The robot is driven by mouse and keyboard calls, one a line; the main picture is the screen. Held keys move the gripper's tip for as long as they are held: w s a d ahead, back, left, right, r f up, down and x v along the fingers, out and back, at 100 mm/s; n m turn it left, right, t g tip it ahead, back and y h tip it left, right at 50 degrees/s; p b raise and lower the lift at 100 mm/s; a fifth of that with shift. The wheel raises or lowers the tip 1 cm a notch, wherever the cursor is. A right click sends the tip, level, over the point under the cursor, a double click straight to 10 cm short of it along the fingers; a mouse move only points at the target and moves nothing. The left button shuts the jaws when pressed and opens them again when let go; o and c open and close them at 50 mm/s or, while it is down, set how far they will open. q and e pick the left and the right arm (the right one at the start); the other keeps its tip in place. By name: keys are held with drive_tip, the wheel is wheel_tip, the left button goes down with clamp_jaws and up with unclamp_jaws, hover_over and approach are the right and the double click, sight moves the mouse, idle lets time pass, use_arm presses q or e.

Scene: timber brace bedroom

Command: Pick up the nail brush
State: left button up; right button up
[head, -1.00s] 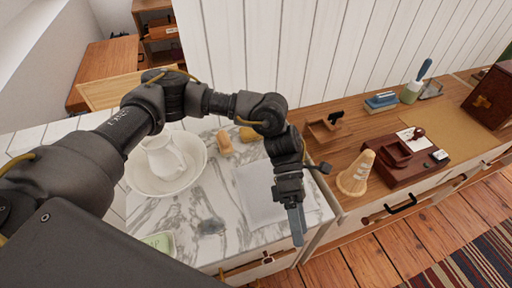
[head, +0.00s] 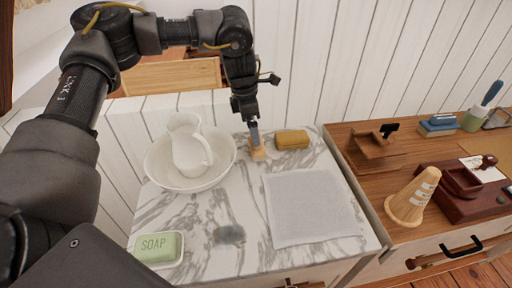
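The nail brush seems to be the small tan wooden piece (head: 257,152) at the back of the marble top, between the wash basin and the yellow-brown sponge. My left gripper (head: 254,138) points down right at it, and its fingers cover part of it. The fingers are seen edge-on, so I cannot tell whether they are open around the brush or shut on it. The brush appears to be at the marble surface. My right gripper is not in view.
A white basin (head: 157,176) with a pitcher (head: 188,150) stands left of the gripper. The sponge (head: 292,139) lies close on its right. A grey cloth (head: 310,208) and green soap (head: 157,247) lie nearer. A wooden cone (head: 411,200) stands on the cabinet at right.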

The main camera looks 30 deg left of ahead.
sight(258, 154)
use_arm(q)
drive_tip(key=shift+w+d+f, duration=0.1)
drive_tip(key=shift+d+f, duration=0.05)
drive_tip(key=shift+f, duration=0.6)
drive_tip(key=shift+w+d+f, duration=0.1)
drive_tip(key=shift+f, duration=0.65)
drive_tip(key=f, duration=0.4)
drive_tip(key=shift+w+d+f+p, duration=0.35)
drive_tip(key=shift+f, duration=0.05)
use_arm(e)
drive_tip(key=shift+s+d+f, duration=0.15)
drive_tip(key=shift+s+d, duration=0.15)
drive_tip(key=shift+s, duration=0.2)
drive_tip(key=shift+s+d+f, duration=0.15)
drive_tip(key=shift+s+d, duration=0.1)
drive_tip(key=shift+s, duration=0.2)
use_arm(q)
drive_tip(key=shift+c, duration=0.4)
drive_tip(key=c, duration=0.8)
